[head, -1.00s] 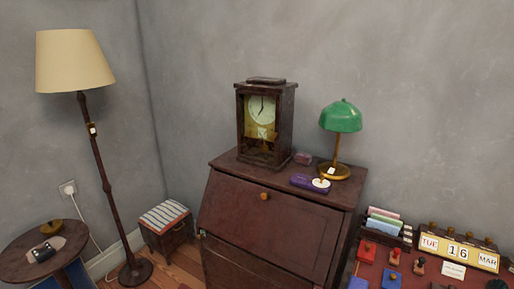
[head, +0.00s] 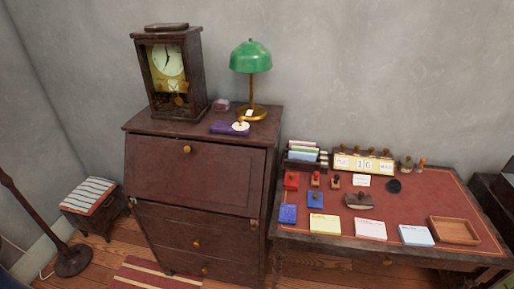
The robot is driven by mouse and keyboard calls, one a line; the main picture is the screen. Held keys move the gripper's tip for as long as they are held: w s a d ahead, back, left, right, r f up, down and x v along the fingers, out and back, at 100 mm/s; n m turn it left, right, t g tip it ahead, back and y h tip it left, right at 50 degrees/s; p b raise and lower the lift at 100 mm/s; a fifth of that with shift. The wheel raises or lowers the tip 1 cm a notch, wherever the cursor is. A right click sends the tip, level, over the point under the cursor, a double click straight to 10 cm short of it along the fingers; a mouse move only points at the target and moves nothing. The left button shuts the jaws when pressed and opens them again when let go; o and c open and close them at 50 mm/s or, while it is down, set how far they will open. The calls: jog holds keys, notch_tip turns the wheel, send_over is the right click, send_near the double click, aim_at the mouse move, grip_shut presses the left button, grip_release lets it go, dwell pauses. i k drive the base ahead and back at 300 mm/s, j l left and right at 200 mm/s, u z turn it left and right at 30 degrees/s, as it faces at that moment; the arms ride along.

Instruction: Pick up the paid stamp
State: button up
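Several small hand stamps stand on the red-topped desk (head: 455,196) at the right. One wooden-handled stamp (head: 315,180) stands beside a red pad box (head: 291,180), and another stamp (head: 335,182) is just to its right. A third stamp (head: 316,197) appears to stand on or against a blue pad in front of them. Any lettering is too small to read, so I cannot tell which one is the paid stamp. My gripper is not in view.
Card stacks, a wooden tray (head: 454,231), a rocker blotter (head: 359,201), a calendar block (head: 364,163) and a card rack (head: 304,153) share the desk. A taller bureau (head: 195,165) with clock (head: 170,72) and green lamp (head: 250,58) stands left.

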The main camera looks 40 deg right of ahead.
aim_at(315, 179)
jog(key=z, duration=1.15)
